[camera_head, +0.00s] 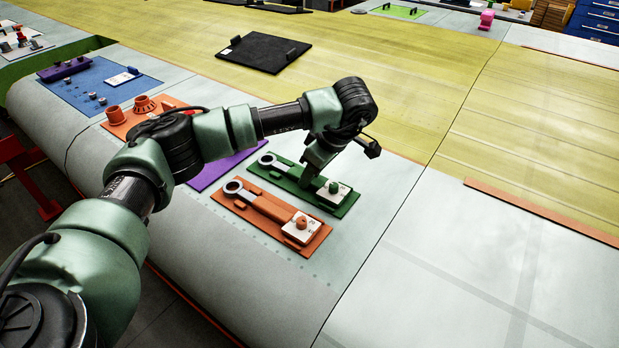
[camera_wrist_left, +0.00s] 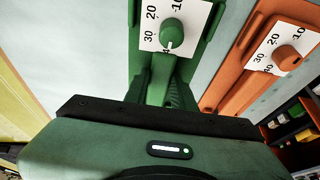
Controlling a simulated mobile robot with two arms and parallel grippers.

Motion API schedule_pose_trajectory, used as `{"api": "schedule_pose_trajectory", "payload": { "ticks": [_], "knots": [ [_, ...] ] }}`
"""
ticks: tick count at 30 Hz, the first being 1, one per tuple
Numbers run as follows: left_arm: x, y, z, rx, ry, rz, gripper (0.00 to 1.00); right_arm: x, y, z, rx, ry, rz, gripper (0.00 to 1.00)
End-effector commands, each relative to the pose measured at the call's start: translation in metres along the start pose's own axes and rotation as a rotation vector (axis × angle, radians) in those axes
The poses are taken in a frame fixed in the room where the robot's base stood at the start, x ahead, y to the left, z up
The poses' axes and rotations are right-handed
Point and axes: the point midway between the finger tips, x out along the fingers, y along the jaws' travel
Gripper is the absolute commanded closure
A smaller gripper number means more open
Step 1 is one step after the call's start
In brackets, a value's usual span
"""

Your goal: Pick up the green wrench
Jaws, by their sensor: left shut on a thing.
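The green wrench (camera_head: 281,167) lies along its green board (camera_head: 347,208), its ring end toward the upper left in the head view. My left gripper (camera_head: 306,178) reaches down onto the wrench's middle from above and is shut on it. In the left wrist view the green wrench (camera_wrist_left: 163,72) runs up from between the fingers toward a white number plate (camera_wrist_left: 152,38) with a green knob (camera_wrist_left: 172,32). The gripped part is mostly hidden by my gripper. The wrench appears to be still at board level. My right gripper is not in view.
An orange board (camera_head: 287,245) with a similar wrench lies close beside the green one, nearer the front. A black board (camera_head: 265,52) lies farther back. The pale surface at the right is clear.

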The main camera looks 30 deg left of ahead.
Motion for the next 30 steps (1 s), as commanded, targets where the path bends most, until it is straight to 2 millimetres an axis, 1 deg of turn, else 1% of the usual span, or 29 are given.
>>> {"api": "schedule_pose_trajectory", "payload": {
  "ticks": [4,7,11,14,15,18,21,25,30],
  "knots": [
    [-0.005,0.001,-0.002,-0.002,0.0,0.003,1.0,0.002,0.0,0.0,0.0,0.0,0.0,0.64],
    [-0.013,0.001,-0.006,-0.003,0.001,0.004,1.0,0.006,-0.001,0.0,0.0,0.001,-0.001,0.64],
    [-0.032,0.002,-0.013,-0.003,0.0,0.007,1.0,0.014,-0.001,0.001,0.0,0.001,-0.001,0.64],
    [-0.054,0.002,-0.022,-0.003,0.0,0.009,1.0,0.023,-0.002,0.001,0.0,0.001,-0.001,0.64],
    [-0.067,0.002,-0.028,-0.004,0.002,0.01,1.0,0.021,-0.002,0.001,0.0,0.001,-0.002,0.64],
    [-0.097,0.002,-0.041,-0.005,0.004,0.01,1.0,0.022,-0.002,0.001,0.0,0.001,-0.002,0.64],
    [-0.122,0.001,-0.051,-0.005,0.003,0.008,1.0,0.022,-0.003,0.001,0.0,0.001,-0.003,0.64],
    [-0.15,0.001,-0.062,-0.003,0.003,0.007,1.0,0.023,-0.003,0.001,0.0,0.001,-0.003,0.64],
    [-0.174,0.001,-0.072,-0.002,0.001,0.003,1.0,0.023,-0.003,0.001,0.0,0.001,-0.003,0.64]
  ]
}}
